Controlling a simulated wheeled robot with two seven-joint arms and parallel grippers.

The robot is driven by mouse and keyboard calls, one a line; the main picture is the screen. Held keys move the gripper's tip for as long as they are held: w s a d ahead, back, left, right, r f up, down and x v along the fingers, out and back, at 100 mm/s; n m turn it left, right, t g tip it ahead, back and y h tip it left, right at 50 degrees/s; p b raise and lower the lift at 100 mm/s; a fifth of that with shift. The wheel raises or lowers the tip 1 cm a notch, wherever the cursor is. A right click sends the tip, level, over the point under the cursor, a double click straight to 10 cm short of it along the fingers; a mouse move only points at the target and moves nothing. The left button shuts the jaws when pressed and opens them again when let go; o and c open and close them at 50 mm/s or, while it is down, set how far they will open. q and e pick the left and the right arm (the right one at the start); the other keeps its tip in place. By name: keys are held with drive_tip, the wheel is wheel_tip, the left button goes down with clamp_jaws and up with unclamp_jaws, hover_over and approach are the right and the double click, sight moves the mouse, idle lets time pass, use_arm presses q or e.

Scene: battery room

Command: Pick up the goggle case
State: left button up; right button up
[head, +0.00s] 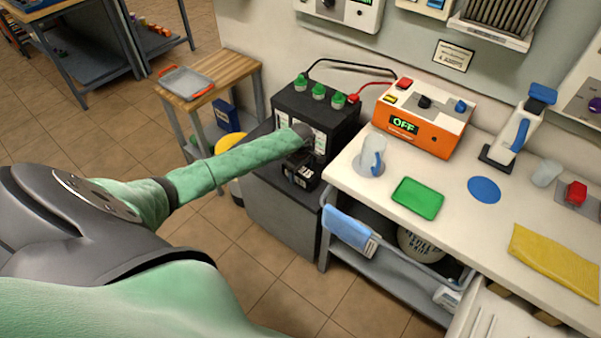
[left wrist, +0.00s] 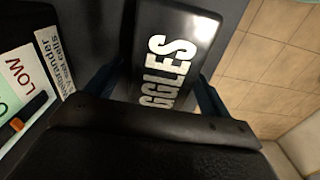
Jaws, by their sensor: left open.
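The goggle case is a black box with white "GGLES" lettering showing in the left wrist view (left wrist: 178,50); its near part is hidden by my gripper. In the head view the case (head: 302,178) is small and dark, on the dark stand in front of the black battery (head: 318,105). My left gripper (head: 300,161) is above it, pointing down. In the left wrist view the fingers of my left gripper (left wrist: 158,95) are open, one on each side of the case. I cannot tell whether they touch it. My right gripper is out of view.
The battery, with green caps, stands close behind the gripper. The white bench (head: 450,205) is to the right, with an orange charger (head: 420,118), a clear jug (head: 372,157) and a green tray (head: 418,199). A wooden side table (head: 232,72) stands to the left. Floor is open in front.

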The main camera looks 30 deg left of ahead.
use_arm(q)
drive_tip(key=shift+f, duration=0.1)
drive_tip(key=c, duration=1.2)
